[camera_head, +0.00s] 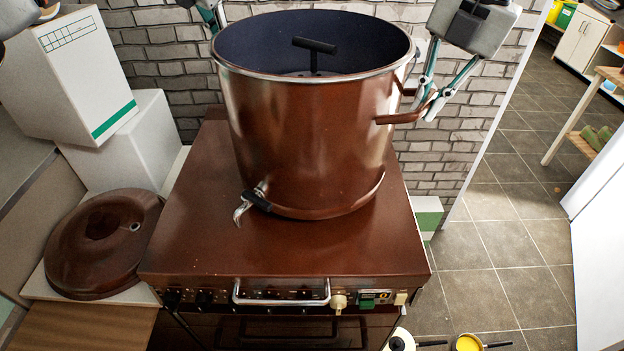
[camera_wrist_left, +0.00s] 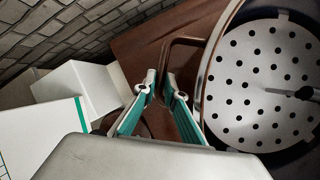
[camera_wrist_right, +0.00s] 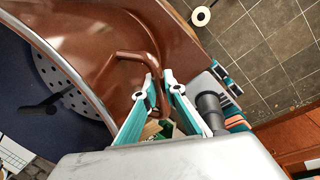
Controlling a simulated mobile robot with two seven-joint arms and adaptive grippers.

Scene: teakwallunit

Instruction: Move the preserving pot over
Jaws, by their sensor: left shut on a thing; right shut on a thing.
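The preserving pot (camera_head: 305,130) is a large brown pot with a steel rim, a dark blue inside and a tap low on its front left. It stands upright on the brown top of the stove (camera_head: 200,240). My right gripper (camera_head: 424,108) is shut on the pot's right handle (camera_head: 405,117); the right wrist view shows the fingers (camera_wrist_right: 162,88) on that handle. My left gripper (camera_wrist_left: 162,82) is shut on the other handle (camera_wrist_left: 180,42) in the left wrist view. In the head view the pot mostly hides it. A perforated plate (camera_wrist_left: 255,85) lies inside the pot.
A brown lid (camera_head: 90,240) lies left of the stove, below white boxes (camera_head: 80,75). A brick wall (camera_head: 160,45) stands close behind. The stove top is bare in front of the pot. Pans (camera_head: 468,343) sit low at the front right. Tiled floor (camera_head: 510,240) is open at right.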

